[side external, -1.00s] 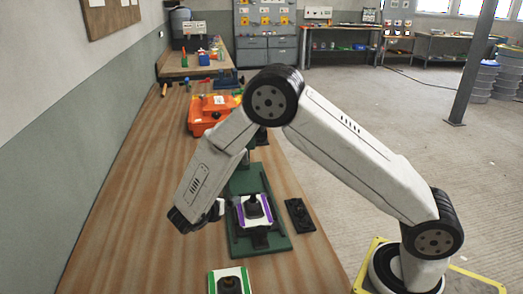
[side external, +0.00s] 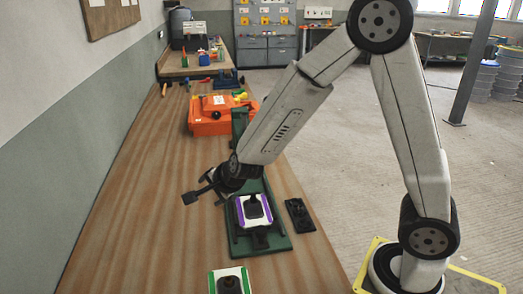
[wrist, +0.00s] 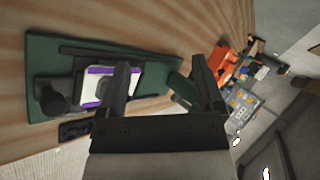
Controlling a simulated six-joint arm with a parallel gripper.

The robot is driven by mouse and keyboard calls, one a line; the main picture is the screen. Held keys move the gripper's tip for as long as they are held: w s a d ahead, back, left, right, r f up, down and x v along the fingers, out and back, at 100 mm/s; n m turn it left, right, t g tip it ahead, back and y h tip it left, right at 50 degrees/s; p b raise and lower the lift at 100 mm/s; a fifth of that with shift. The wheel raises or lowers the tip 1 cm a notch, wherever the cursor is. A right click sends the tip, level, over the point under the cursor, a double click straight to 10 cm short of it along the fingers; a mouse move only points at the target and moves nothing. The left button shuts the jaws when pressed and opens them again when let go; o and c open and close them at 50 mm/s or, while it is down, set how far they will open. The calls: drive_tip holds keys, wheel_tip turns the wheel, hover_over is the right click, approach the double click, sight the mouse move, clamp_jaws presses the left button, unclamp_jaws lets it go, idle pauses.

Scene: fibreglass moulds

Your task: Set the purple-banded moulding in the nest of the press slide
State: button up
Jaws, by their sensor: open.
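The purple-banded moulding (side external: 242,214) is a white piece with purple strips along two edges and a dark raised middle. It lies flat in the dark nest area of the slide on the press's green base (side external: 277,240). In the wrist view the moulding (wrist: 97,102) is partly hidden behind one finger, with a black knob (wrist: 52,100) of the slide beside it. My gripper (side external: 198,188) is open and empty, to the left of the moulding and apart from it. Its two spread fingers show in the wrist view (wrist: 160,65).
A green-banded moulding (side external: 214,282) lies at the table's near end. A black plate (side external: 299,214) lies right of the press base. An orange machine (side external: 208,126) stands farther back. The wooden table's left side (side external: 130,215) is clear.

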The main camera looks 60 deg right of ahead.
drive_tip(key=s+d+f+n+g+y, duration=0.1)
drive_tip(key=s+n+g, duration=0.5)
drive_tip(key=s+n, duration=1.1)
drive_tip(key=shift+s+d+f+n, duration=0.2)
drive_tip(key=shift+d+n, duration=0.45)
drive_tip(key=shift+n, duration=0.25)
